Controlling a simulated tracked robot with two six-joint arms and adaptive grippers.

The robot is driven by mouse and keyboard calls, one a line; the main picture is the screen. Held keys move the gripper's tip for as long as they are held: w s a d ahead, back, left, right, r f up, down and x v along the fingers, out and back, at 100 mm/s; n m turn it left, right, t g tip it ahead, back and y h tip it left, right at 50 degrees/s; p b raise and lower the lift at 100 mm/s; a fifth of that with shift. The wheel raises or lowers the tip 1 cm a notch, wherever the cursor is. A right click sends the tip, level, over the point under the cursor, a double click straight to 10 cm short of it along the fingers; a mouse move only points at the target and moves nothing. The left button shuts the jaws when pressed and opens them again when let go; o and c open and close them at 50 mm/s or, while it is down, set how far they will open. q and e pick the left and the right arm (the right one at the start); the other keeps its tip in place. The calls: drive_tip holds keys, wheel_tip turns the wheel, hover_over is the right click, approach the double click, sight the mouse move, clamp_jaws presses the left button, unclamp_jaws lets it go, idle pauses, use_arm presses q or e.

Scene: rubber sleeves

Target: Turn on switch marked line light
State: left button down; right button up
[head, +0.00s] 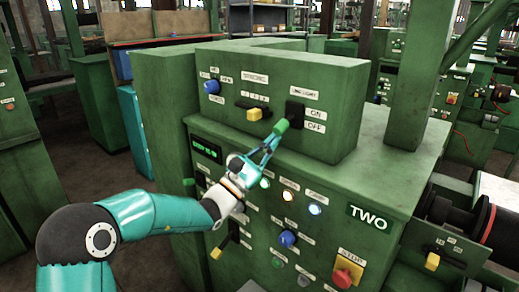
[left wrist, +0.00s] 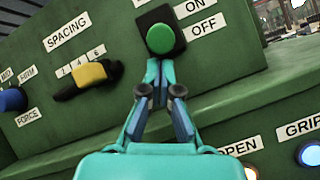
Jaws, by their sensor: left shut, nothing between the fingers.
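The line light switch is a black plate (head: 294,112) with a green-tipped lever (head: 281,126), on the upper box of the green machine. ON and OFF labels (head: 316,120) sit to its right, ON above OFF. In the head view the green tip hangs low, about level with OFF. My left gripper (head: 271,142) is shut and empty, its fingertips just below the green tip. In the left wrist view the green tip (left wrist: 160,38) shows right above the shut fingertips (left wrist: 160,68). I cannot tell whether they touch. My right gripper is not in view.
A yellow spacing selector (head: 256,113) and a blue knob (head: 211,87) sit left of the switch. Below are lit indicators (head: 288,196), another blue knob (head: 287,238) and a red stop button (head: 342,278). A ledge juts out under the upper box.

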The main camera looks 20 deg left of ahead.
use_arm(q)
drive_tip(key=shift+w+d+r, duration=0.15)
drive_tip(key=shift+w+r, duration=0.05)
drive_tip(key=shift+w, duration=0.1)
